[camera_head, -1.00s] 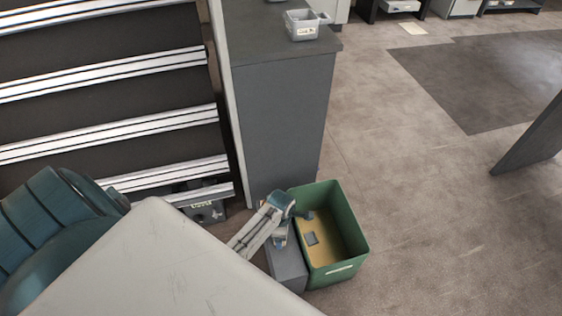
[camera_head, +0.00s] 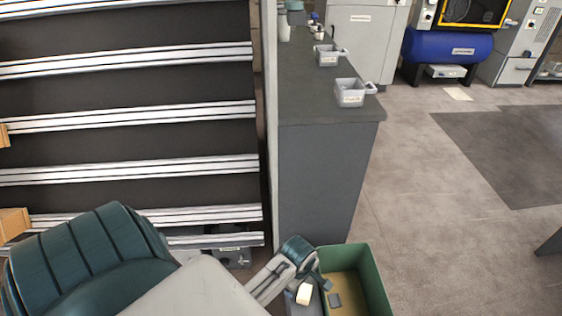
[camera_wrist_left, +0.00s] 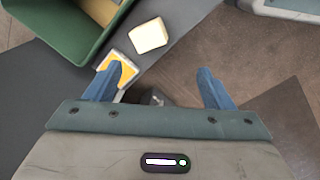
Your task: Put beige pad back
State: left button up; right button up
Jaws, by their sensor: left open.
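The beige pad (camera_head: 304,294) is a small pale block on a narrow grey surface (camera_head: 297,308) beside the green bin (camera_head: 372,280). It also shows in the left wrist view (camera_wrist_left: 148,35), ahead of my fingers and apart from them. My left gripper (camera_head: 308,276) is open and empty above that surface; its two blue fingers (camera_wrist_left: 161,76) stand wide apart in the wrist view. A yellow piece with a white edge (camera_wrist_left: 127,68) lies near the left finger, partly hidden by it. My right gripper is not in view.
A grey counter (camera_head: 325,170) with labelled grey trays (camera_head: 350,97) stands behind. A rack with metal rails (camera_head: 130,115) fills the left. The floor at right is mostly open.

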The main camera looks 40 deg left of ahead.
pick_arm(q)
jog(key=s+d+r+m+t, duration=0.1)
jog(key=s+r+m+t, duration=0.3)
jog(key=s+r+m, duration=0.8)
notch_tip(320, 180, up, 2)
jog(key=m, duration=0.6)
jog(key=shift+s+d+m, duration=0.15)
jog(key=shift+d+m, duration=0.15)
jog(key=shift+d, duration=0.05)
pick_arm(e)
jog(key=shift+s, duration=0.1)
